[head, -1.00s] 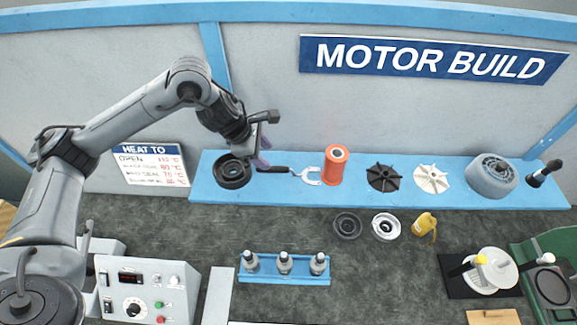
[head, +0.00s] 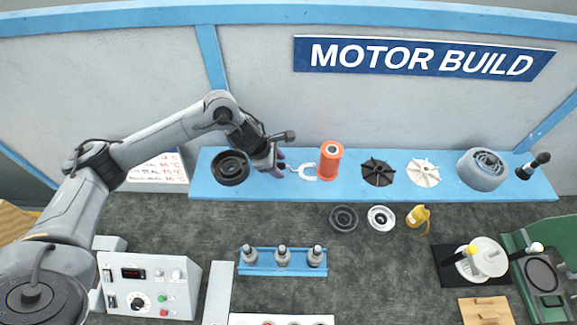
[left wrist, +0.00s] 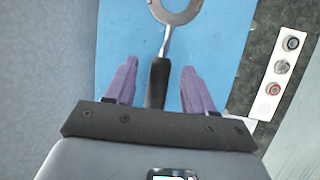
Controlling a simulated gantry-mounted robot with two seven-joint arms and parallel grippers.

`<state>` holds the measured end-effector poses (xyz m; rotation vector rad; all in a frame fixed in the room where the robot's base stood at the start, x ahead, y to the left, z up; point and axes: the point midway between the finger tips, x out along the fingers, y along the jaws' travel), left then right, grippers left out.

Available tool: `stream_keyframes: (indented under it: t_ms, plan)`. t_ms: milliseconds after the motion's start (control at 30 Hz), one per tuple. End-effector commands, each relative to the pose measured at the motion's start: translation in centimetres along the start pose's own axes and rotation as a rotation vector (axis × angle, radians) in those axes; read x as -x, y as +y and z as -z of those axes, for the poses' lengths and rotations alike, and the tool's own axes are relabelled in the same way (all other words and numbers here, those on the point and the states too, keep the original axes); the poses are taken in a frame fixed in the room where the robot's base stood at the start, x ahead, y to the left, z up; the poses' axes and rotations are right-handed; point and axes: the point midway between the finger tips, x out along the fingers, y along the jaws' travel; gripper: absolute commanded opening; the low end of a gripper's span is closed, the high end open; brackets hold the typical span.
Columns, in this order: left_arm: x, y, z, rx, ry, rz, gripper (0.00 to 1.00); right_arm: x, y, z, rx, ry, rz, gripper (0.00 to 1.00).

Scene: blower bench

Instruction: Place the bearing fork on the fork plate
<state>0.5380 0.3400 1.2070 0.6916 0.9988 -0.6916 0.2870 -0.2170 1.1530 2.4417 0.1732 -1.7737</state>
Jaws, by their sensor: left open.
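The bearing fork lies on the blue shelf, its pale open end (head: 305,172) pointing right towards an orange spool. In the head view its black handle is mostly hidden by my left gripper (head: 279,161). In the left wrist view the black handle (left wrist: 158,82) lies between the two purple fingers of my left gripper (left wrist: 159,66), with a gap on both sides. That gripper is open and holds nothing. The fork's metal ring end (left wrist: 176,12) shows at the top of that view. I cannot tell which thing is the fork plate. My right gripper is not in view.
The blue shelf (head: 215,190) also holds a black ring part (head: 230,168), the orange spool (head: 330,161), black (head: 377,172) and white (head: 423,172) fan wheels and a grey housing (head: 482,170). A control box (head: 150,285) and a bottle rack (head: 282,270) stand on the dark bench.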

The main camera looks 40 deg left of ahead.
Motion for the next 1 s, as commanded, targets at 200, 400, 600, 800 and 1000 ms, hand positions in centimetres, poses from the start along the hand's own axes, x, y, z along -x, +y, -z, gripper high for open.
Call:
stream_keyframes:
  t_ms: [200,400,600,800,1000]
  plan:
    - [-0.22,0.03,0.03,0.0,0.0,-0.001,0.54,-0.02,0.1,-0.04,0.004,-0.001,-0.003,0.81]
    - [-0.19,0.03,0.02,0.0,0.0,-0.001,0.31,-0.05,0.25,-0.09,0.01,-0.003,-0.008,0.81]
    - [-0.18,0.03,0.01,0.0,-0.001,-0.001,0.0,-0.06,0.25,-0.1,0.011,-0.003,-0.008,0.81]
    - [-0.11,0.08,-0.06,0.0,-0.002,-0.002,0.0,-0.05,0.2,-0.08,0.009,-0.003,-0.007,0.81]
    - [-0.03,0.11,-0.1,0.0,-0.002,-0.002,0.0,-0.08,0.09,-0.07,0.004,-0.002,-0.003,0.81]
